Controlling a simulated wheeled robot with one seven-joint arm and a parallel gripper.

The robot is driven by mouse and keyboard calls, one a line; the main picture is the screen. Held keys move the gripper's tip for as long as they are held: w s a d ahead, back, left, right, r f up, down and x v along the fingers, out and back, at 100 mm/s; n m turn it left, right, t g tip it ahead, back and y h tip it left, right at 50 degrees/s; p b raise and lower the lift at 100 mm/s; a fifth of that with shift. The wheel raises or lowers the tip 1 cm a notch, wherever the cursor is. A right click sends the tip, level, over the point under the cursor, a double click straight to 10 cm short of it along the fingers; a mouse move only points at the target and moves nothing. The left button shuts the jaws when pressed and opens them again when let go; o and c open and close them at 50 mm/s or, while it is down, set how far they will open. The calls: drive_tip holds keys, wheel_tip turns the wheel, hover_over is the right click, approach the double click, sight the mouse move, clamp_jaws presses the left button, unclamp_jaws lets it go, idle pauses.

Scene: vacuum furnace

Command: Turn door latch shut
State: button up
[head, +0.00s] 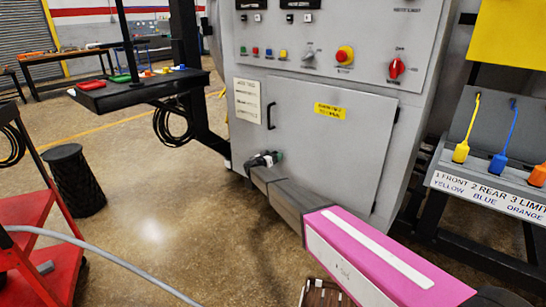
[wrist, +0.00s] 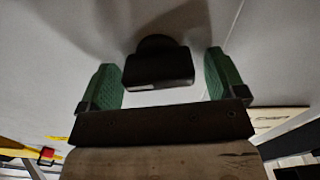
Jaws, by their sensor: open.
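The grey cabinet door (head: 330,150) looks closed in the head view, with a black vertical handle (head: 270,116) on its left side and a yellow label near the top. My gripper (head: 264,158) is at the door's lower left, below the handle. In the wrist view a black latch knob (wrist: 158,70) with a round base stands on the grey surface. My gripper's green fingers (wrist: 160,82) are open on either side of it, with a gap on both sides. In the head view the gripper hides this knob.
The control panel (head: 330,45) with buttons and a red rotary switch is above the door. A black shelf (head: 140,92) with coloured items juts out at left. A stand with coloured plugs (head: 498,165) is at right. A red cart (head: 40,260) and black stool (head: 75,180) stand left.

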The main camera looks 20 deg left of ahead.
drive_tip(key=shift+w, duration=0.1)
drive_tip(key=c, duration=0.9)
drive_tip(key=shift+n, duration=0.4)
drive_tip(key=n, duration=0.3)
drive_tip(key=shift+n, duration=0.3)
drive_tip(key=n, duration=0.3)
drive_tip(key=shift+a+f+n, duration=0.15)
drive_tip(key=shift+n, duration=0.15)
drive_tip(key=n, duration=0.4)
drive_tip(key=shift+w+f+n, duration=0.1)
drive_tip(key=shift+n, duration=0.2)
drive_tip(key=shift+a+f+n, duration=0.1)
drive_tip(key=shift+n, duration=1.8)
